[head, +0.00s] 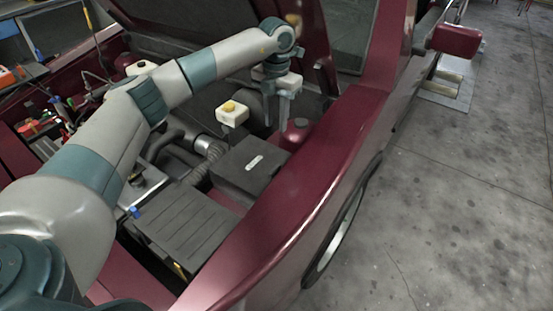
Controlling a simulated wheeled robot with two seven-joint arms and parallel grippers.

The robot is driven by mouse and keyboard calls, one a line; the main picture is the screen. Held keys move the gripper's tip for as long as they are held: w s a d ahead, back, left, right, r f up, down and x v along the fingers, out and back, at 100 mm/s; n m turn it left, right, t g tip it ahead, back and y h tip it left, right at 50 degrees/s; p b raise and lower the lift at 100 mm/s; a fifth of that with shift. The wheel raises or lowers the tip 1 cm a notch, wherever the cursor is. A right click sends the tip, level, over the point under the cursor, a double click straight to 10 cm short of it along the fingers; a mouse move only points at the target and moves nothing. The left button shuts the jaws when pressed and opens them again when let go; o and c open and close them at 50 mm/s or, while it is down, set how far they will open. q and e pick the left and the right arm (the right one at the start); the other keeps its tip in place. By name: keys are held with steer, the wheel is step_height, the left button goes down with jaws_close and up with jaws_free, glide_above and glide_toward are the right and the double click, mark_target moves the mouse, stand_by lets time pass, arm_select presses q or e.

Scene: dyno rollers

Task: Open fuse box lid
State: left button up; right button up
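A dark box with a small white mark on its flat top, which looks like the fuse box (250,168), sits in the engine bay near the fender. Its lid looks shut. My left gripper (277,112) is above and behind the box, fingers pointing down. The fingers are apart with nothing seen between them, and they are clear of the lid. My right gripper is not in view.
A ribbed dark cover (187,228) lies in front of the box. The red fender (300,195) borders it on the right. Open floor (460,200) lies beyond the car.

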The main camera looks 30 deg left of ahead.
arm_select(q)
steer(key=p, duration=0.5)
glide_toward(277, 167)
step_height(277, 167, down, 8)
steer(key=shift+a+f, duration=0.1)
steer(key=shift+f, duration=0.1)
stand_by(0.4)
jaws_close()
